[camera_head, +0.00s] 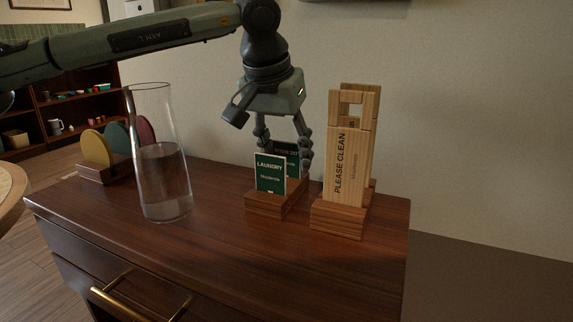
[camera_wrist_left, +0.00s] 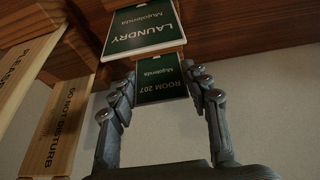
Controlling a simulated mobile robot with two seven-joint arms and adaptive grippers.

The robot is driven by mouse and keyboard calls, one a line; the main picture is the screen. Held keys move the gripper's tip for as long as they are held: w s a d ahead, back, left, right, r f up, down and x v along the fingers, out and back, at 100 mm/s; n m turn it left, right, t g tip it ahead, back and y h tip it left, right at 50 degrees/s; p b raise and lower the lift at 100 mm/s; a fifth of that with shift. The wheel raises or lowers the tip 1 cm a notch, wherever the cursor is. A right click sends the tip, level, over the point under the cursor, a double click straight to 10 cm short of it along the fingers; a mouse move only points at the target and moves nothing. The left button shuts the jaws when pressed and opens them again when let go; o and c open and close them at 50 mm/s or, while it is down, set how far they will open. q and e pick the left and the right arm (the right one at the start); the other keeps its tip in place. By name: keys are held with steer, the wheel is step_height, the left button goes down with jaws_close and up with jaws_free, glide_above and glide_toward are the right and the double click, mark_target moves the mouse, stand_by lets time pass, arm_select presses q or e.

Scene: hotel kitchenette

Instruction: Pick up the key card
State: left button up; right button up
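The key card is a dark green card reading ROOM 207 (camera_head: 287,149). It stands upright in a wooden holder (camera_head: 264,209), behind a green LAUNDRY card (camera_head: 270,174). In the left wrist view the key card (camera_wrist_left: 161,80) lies between the fingers of my left gripper (camera_wrist_left: 160,68), one finger beside each side edge. My left gripper (camera_head: 284,160) points down over the holder and straddles the key card. The fingertips are very close to the edges; whether they press on them I cannot tell. The card's lower part is hidden. My right gripper is not in view.
Wooden PLEASE CLEAN tags (camera_head: 346,165) stand in a holder just right of the cards. A glass carafe (camera_head: 161,170) stands to the left. Coloured discs (camera_head: 96,148) sit in a rack farther left. The front of the cabinet top (camera_head: 225,250) is clear.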

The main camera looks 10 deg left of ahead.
arm_select(q)
steer(key=shift+c, duration=0.6)
steer(key=shift+r, duration=0.1)
